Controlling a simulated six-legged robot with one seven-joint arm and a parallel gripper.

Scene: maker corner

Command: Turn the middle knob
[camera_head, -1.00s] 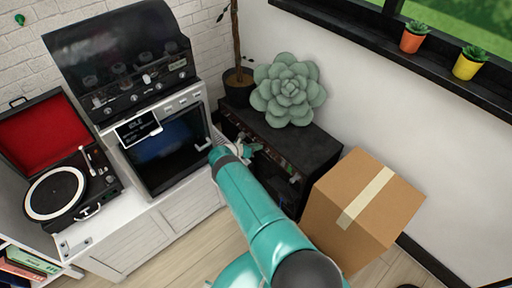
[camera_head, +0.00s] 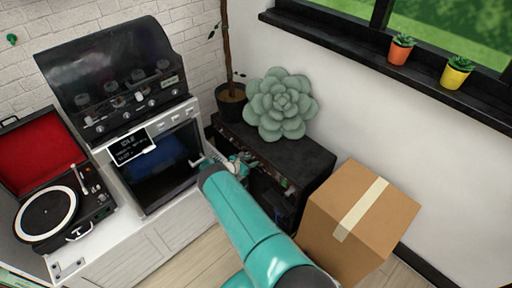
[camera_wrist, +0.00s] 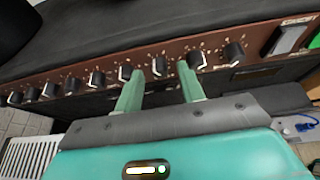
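A row of several dark knobs runs along a brown panel (camera_wrist: 215,43) on the front of a black amplifier-like box (camera_head: 290,158). My gripper (camera_wrist: 159,78) is open, with its two green fingers pointing at the panel. One knob (camera_wrist: 160,66) shows in the gap between the fingertips in the wrist view. Other knobs sit to either side, one (camera_wrist: 125,72) by the left fingertip and one (camera_wrist: 196,58) by the right. I cannot tell whether the fingers touch any knob. In the head view my gripper (camera_head: 238,162) is small at the panel's left part.
A large succulent (camera_head: 279,104) stands on the black box. A cardboard box (camera_head: 335,240) stands to its right. An oven-like machine (camera_head: 160,165) and a record player (camera_head: 50,215) are on the left. A white switch (camera_wrist: 290,37) is at the panel's right end.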

